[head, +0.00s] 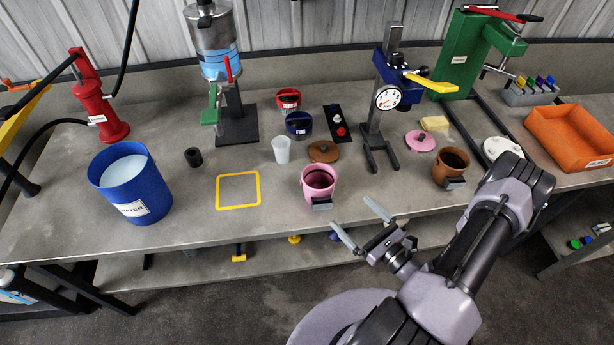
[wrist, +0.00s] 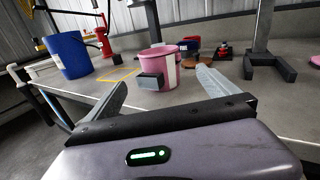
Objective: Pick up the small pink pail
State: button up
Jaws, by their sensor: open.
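The small pink pail (head: 318,184) stands upright on the grey bench near its front edge, with a grey block-like tab on its front side. It also shows in the wrist view (wrist: 160,66), ahead of my gripper and between the lines of its two fingers. My gripper (head: 359,222) is open and empty, in front of the bench edge, just right of and nearer than the pail. The fingers (wrist: 161,90) are apart from the pail. A pink lid (head: 420,141) lies further back to the right.
A brown pail (head: 451,166) stands right of the pink one. A brown lid (head: 323,151) and a white cup (head: 281,149) are close behind it. A yellow square outline (head: 238,190) lies left on clear bench. A blue bucket (head: 131,184) stands far left, and a dial stand (head: 388,98) behind.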

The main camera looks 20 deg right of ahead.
aim_at(329, 191)
jog(key=b+x, duration=0.1)
jog(key=x, duration=0.9)
jog(key=shift+w+a+b, duration=0.1)
jog(key=shift+a+b, duration=0.15)
jog(key=shift+b, duration=0.15)
jog(key=b+x, duration=0.1)
jog(key=x, duration=0.4)
jog(key=shift+w+d+r, duration=0.1)
jog(key=shift+r, duration=0.1)
jog(key=c, duration=1.4)
